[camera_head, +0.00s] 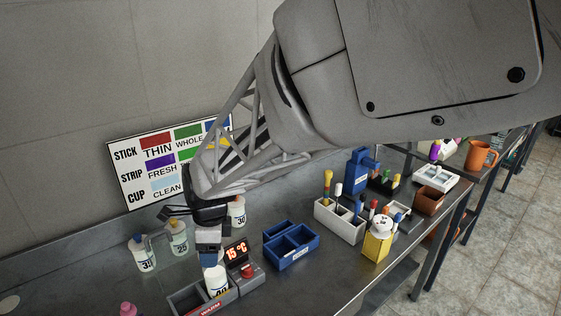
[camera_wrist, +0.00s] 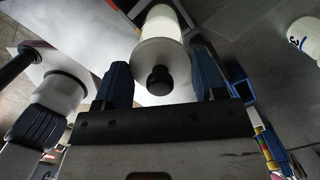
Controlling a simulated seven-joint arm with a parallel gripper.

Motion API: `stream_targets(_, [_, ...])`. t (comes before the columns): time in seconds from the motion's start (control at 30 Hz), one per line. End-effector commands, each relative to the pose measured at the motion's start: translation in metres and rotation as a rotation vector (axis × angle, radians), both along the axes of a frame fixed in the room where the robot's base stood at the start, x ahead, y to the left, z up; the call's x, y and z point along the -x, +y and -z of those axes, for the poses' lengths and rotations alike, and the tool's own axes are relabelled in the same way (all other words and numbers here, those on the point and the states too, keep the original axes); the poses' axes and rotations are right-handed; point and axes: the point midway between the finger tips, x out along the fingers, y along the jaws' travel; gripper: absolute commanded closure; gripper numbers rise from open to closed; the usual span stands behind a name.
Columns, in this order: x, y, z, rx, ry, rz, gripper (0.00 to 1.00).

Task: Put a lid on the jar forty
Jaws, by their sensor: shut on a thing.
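The white jar forty (camera_head: 215,279) stands at the grey tray, its number partly visible below my gripper. My gripper (camera_head: 209,250) points down just above it. In the wrist view a pale round lid (camera_wrist: 146,56) with a black knob fills the gap between the two blue fingers of my gripper (camera_wrist: 161,84). The fingers appear closed on the lid's sides. A white cylinder (camera_wrist: 160,18), apparently the jar, is right behind the lid. I cannot tell whether the lid touches the jar's rim.
Jars 35 (camera_head: 142,256), 25 (camera_head: 178,240) and 30 (camera_head: 238,212) stand around. A 15 °C display (camera_head: 237,253) is close right of jar forty. A blue divided box (camera_head: 290,246) and white tool caddy (camera_head: 338,222) stand further right.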

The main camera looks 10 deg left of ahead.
Motion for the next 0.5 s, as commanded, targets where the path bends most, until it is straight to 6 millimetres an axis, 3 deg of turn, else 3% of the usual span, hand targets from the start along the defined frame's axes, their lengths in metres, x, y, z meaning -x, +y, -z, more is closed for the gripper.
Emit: stream_targets(0.5, [0.0, 0.0, 0.022, 0.0, 0.001, 0.0, 0.58])
